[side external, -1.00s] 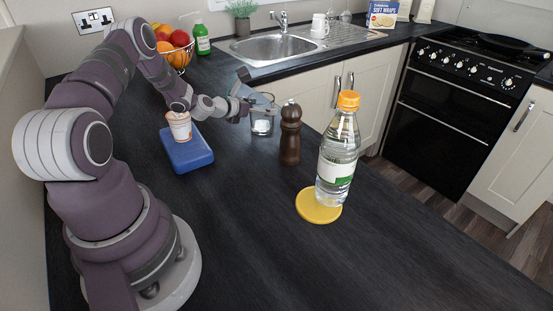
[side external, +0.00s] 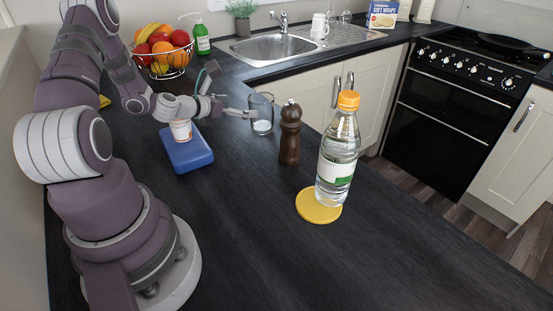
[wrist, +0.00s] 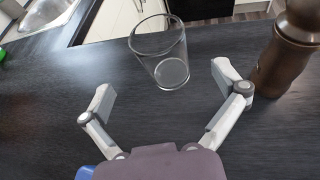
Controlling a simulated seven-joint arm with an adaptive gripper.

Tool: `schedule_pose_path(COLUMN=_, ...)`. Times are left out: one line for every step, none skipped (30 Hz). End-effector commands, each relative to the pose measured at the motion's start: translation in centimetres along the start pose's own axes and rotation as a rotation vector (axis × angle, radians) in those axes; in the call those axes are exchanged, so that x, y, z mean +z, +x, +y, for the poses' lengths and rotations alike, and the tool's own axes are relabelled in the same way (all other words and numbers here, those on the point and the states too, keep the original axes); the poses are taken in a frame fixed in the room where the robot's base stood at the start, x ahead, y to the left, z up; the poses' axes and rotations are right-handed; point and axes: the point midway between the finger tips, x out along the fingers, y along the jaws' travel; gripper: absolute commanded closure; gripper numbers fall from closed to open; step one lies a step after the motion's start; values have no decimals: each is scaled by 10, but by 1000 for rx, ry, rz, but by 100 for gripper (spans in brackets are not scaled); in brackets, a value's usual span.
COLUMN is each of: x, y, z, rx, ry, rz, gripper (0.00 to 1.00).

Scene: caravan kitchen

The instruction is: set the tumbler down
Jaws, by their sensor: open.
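The tumbler (side external: 263,114) is clear glass and stands upright on the dark worktop, left of the pepper mill. In the wrist view the tumbler (wrist: 160,55) is beyond my open fingers, roughly centred between their lines, and looks empty with a thick base. My gripper (side external: 232,93) is open and holds nothing. It is left of the tumbler in the side view, with one fingertip near the glass. In the wrist view my gripper (wrist: 163,80) has its two fingers spread wide, with a gap to the glass.
The brown pepper mill (side external: 290,134) stands close to the right finger in the wrist view. A bottle (side external: 338,155) stands on a yellow coaster (side external: 305,208). A paper cup (side external: 181,131) sits on a blue box (side external: 190,155) under my wrist. The fruit basket (side external: 165,65) is behind.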

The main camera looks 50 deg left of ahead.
Motion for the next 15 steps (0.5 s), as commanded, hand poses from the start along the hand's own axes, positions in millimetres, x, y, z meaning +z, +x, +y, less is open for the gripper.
schedule_pose_path(x=0, y=-11, z=1, rx=5, ry=-4, rz=2, gripper=5)
schedule_pose_path(x=0, y=-16, z=1, rx=6, ry=-5, rz=0, gripper=5)
schedule_pose_path(x=-1, y=-23, z=0, rx=1, ry=-1, rz=4, gripper=5)
schedule_pose_path(x=-1, y=-28, z=0, rx=-1, ry=-1, rz=4, gripper=5)
schedule_pose_path(x=-1, y=-32, z=0, rx=-1, ry=-1, rz=5, gripper=5)
schedule_pose_path(x=-1, y=-36, z=0, rx=0, ry=-1, rz=2, gripper=5)
schedule_pose_path(x=0, y=-38, z=0, rx=1, ry=0, rz=1, gripper=5)
schedule_pose_path(x=1, y=-40, z=-1, rx=-3, ry=9, rz=0, gripper=5)
schedule_pose_path(x=4, y=-40, z=-6, rx=-21, ry=43, rz=1, gripper=5)
schedule_pose_path(x=8, y=-40, z=-12, rx=-48, ry=99, rz=3, gripper=5)
schedule_pose_path(x=13, y=-40, z=-21, rx=-87, ry=180, rz=5, gripper=5)
schedule_pose_path(x=22, y=-39, z=-38, rx=-159, ry=332, rz=9, gripper=5)
schedule_pose_path(x=28, y=-40, z=-54, rx=-225, ry=474, rz=12, gripper=5)
schedule_pose_path(x=34, y=-42, z=-72, rx=-298, ry=633, rz=13, gripper=5)
schedule_pose_path(x=40, y=-48, z=-94, rx=-397, ry=864, rz=8, gripper=5)
